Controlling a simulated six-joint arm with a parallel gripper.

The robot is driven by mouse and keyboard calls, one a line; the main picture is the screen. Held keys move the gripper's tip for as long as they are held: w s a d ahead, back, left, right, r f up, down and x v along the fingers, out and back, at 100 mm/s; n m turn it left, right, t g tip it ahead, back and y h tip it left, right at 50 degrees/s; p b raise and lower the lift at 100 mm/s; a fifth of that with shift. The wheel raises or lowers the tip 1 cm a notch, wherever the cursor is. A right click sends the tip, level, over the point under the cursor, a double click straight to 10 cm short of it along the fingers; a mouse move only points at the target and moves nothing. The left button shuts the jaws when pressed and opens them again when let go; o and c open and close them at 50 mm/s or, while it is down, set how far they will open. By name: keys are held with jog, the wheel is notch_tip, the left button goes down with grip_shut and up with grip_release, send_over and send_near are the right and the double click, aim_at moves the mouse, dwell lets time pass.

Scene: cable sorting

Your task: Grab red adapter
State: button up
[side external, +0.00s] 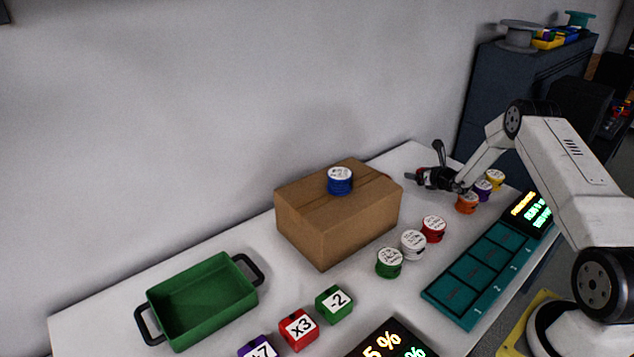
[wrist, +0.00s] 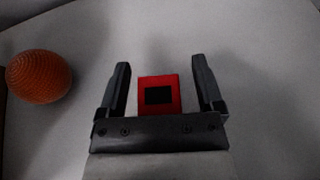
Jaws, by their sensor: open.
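A red block with a black square face, which looks like the red adapter (wrist: 172,105), shows in the wrist view between my gripper's two dark fingers. My gripper (wrist: 160,65) is open, with a gap on each side of the block. I cannot tell how far the block is from the fingers in depth. In the side view my gripper (side external: 412,178) is near the wall, right of the cardboard box. The red adapter cannot be made out there.
An orange ridged round thing (wrist: 38,77) lies left of the gripper. The cardboard box (side external: 310,228) carries a blue spool (side external: 340,184). Several spools, a teal slotted tray (side external: 462,318), a green bin (side external: 190,338) and labelled cubes (side external: 299,329) stand on the white table.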

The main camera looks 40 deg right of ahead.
dwell(0.4)
grip_shut()
jog(key=shift+r, duration=0.15)
jog(key=shift+r, duration=0.8)
jog(key=s+a+r, duration=0.7)
jog(key=s+r, duration=0.4)
jog(key=s, duration=0.1)
dwell(0.6)
